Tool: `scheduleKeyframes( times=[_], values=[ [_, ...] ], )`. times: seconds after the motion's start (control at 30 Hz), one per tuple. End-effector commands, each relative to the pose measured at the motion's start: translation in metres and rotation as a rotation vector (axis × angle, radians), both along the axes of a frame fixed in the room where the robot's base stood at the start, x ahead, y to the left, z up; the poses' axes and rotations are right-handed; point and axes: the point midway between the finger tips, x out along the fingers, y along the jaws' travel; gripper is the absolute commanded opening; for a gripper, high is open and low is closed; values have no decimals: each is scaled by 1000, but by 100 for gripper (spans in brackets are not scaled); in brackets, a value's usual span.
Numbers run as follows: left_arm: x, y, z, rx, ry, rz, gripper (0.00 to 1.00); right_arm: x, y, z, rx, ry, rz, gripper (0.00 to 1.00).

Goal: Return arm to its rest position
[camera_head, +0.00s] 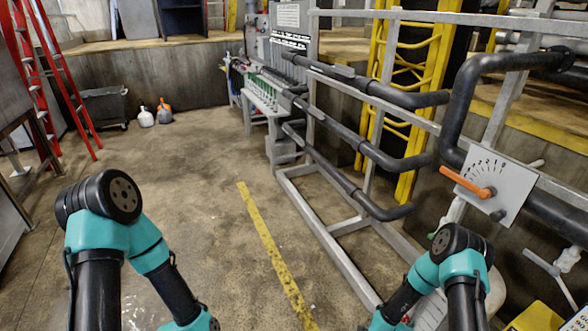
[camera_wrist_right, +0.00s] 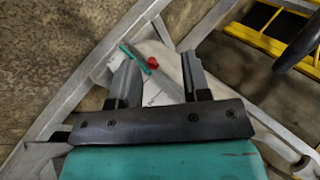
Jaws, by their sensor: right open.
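My right gripper (camera_wrist_right: 160,75) shows in the right wrist view with its two grey fingers apart and nothing held between them. Beyond the fingers lies a pale, rounded surface with a small red piece (camera_wrist_right: 153,62) and a thin green rod (camera_wrist_right: 134,57). I cannot tell how far these are from the fingertips. In the head view my right arm, teal and black, is bent at the lower right, and its gripper is not clearly visible there. My left arm is bent at the lower left. Its gripper is out of frame below.
A grey metal frame (camera_head: 322,255) with dark pipes (camera_head: 378,150) stands right of centre. A dial plate (camera_head: 492,185) with an orange lever (camera_head: 467,182) is near my right arm. A yellow line (camera_head: 268,245) crosses the floor. The left-centre floor is open. A red ladder (camera_head: 72,100) stands left.

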Motion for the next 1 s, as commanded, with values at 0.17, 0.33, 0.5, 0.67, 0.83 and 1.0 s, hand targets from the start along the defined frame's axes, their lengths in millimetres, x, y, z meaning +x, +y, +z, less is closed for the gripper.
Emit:
scheduleKeyframes(
  times=[0.17,0.33,0.5,0.67,0.83,1.0],
  values=[
    [0,0,0,0,0,0,43,-46,49,54,-88,153,418,44],
    [0,0,0,0,0,0,43,-107,85,105,-150,256,840,44],
    [0,0,0,0,0,0,43,-162,106,145,-178,305,1174,44],
    [0,0,0,0,0,0,43,-183,111,158,-183,315,1295,44],
    [0,0,0,0,0,0,43,-183,111,158,-185,316,1300,44],
    [0,0,0,0,0,0,43,-183,111,158,-184,316,1298,44]
  ],
)
